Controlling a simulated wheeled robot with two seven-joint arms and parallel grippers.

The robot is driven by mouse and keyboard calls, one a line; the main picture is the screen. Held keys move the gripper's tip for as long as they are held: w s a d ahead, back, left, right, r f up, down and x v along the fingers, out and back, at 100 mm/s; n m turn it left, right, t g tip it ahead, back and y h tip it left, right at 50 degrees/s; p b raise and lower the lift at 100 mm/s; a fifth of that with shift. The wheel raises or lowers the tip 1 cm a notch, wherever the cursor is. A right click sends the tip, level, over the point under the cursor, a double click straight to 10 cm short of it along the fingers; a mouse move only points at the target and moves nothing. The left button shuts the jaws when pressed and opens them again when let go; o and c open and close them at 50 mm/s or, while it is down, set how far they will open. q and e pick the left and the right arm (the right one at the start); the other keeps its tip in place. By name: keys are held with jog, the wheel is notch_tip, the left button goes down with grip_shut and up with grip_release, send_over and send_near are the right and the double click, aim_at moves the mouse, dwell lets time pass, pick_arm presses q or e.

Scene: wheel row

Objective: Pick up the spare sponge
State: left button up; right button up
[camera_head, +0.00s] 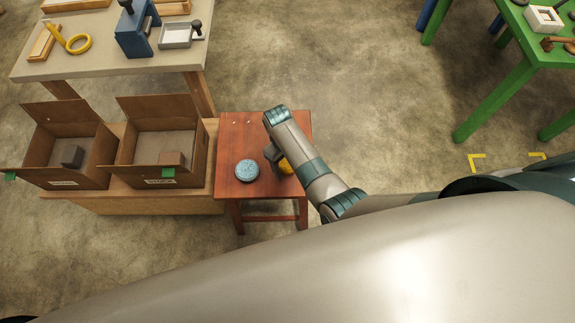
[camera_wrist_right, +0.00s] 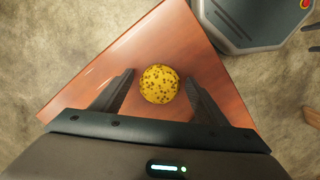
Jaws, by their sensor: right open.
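A round yellow sponge with dark speckles (camera_wrist_right: 159,84) lies on the small red-brown table (camera_wrist_right: 95,95). In the head view only part of the yellow sponge (camera_head: 285,166) shows, the rest hidden behind my right arm. My right gripper (camera_wrist_right: 159,77) is open and empty. In the wrist view its two fingers stand apart, one to each side of the sponge, with a gap on both sides. I cannot tell how high the fingertips are above the table. My left gripper is not in view.
A round blue speckled piece (camera_head: 247,170) lies on the same table, left of the sponge. Two open cardboard boxes (camera_head: 160,150) (camera_head: 70,145), each with a block inside, stand on a low wooden bench (camera_head: 130,205) to the left. A green table (camera_head: 500,95) is far right.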

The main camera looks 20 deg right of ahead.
jog(key=shift+c, duration=0.7)
jog(key=c, duration=1)
jog(key=shift+r, duration=0.15)
jog(key=shift+r, duration=0.4)
notch_tip(320, 180, up, 3)
jog(key=shift+r+b, duration=0.1)
jog(key=shift+b, duration=0.2)
jog(key=s+a+r, duration=0.2)
jog(key=s+r, duration=0.1)
jog(key=s, duration=0.2)
jog(key=s+a+r+b, duration=0.1)
jog(key=s+a+r, duration=0.1)
jog(key=s, duration=0.4)
jog(key=shift+r, duration=0.85)
